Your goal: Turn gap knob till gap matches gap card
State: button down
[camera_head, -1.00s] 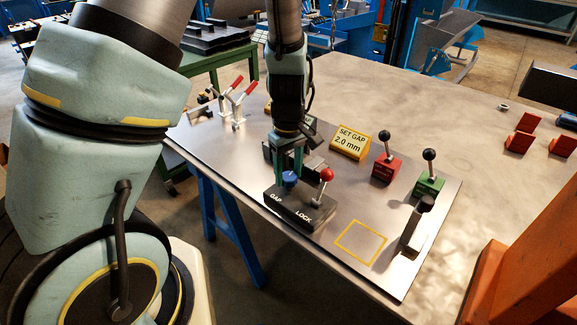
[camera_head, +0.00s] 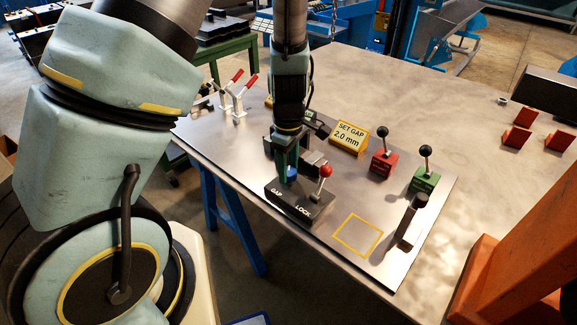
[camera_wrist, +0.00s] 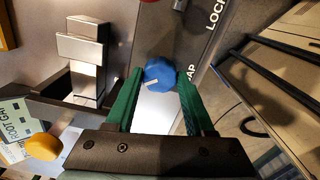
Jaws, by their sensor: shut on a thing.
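The blue gap knob (camera_head: 292,173) stands on the black block (camera_head: 301,206) marked GAP and LOCK. My gripper (camera_head: 289,172) points down over it, with the green fingers shut on it. In the wrist view, the knob (camera_wrist: 158,76) sits between the fingertips, its white pointer mark toward the lower left. The yellow gap card (camera_head: 348,137) reads SET GAP 2.0 mm. Grey metal blocks (camera_wrist: 84,47) show beside the knob in the wrist view. A partly cut-off label there reads ROOT GA (camera_wrist: 14,126); I cannot read a gap value.
A red-balled lock lever (camera_head: 325,171) stands close right of my gripper. Red (camera_head: 383,160) and green (camera_head: 425,178) lever boxes, a black upright handle (camera_head: 411,220) and red-handled clamps (camera_head: 238,100) share the plate. The yellow outlined square (camera_head: 357,235) is empty.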

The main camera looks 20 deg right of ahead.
aim_at(289, 171)
jog(key=shift+c, duration=1.3)
grip_release()
notch_tip(289, 171, up, 11)
jog(key=a+r+m, duration=0.2)
jog(key=a+m, duration=0.2)
jog(key=a, duration=0.8)
jog(key=a+r+m+t, duration=0.1)
jog(key=a+m, duration=0.4)
jog(key=a, duration=0.8)
jog(key=shift+w+a+r+t, duration=0.3)
jog(key=shift+w+r, duration=0.15)
jog(key=shift+r, duration=0.4)
